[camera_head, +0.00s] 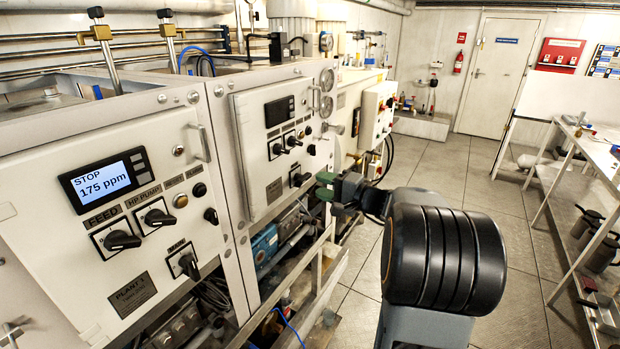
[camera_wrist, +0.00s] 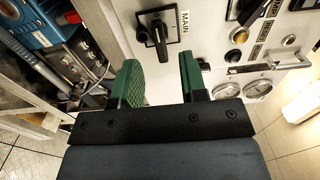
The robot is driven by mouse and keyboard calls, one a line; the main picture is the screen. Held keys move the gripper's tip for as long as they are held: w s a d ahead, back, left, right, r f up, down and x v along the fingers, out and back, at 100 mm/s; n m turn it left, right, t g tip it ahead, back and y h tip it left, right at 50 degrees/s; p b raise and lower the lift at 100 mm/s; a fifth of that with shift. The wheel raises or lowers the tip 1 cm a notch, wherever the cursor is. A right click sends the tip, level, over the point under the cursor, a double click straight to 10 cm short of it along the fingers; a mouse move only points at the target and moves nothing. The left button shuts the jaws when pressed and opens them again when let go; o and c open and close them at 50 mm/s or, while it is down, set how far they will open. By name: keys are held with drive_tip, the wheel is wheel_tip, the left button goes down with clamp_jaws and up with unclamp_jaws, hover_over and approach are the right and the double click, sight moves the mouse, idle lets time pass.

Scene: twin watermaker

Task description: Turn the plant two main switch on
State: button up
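The second plant's white panel (camera_head: 255,175) stands mid-left in the head view, right of another similar panel. Its main switch (camera_head: 300,178), a black rotary handle on a plate, sits low on the panel. In the wrist view the switch (camera_wrist: 158,40) shows beside its MAIN label, with the handle pointing down the picture towards my gripper. My gripper (camera_head: 325,186) has green fingers and is just right of the switch in the head view. In the wrist view my gripper (camera_wrist: 160,80) is open and empty, its fingers apart below the switch. No contact with the handle is visible.
The nearer panel (camera_head: 60,250) has a display (camera_head: 105,178) reading STOP 175 ppm and its own main switch (camera_head: 183,262). A handle bar (camera_wrist: 255,68) and gauges (camera_wrist: 257,88) lie near my fingers in the wrist view. The tiled floor (camera_head: 440,165) is clear behind my arm.

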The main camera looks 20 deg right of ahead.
sight(306, 180)
drive_tip(key=shift+p+x, duration=0.4)
drive_tip(key=shift+x, duration=1.95)
clamp_jaws()
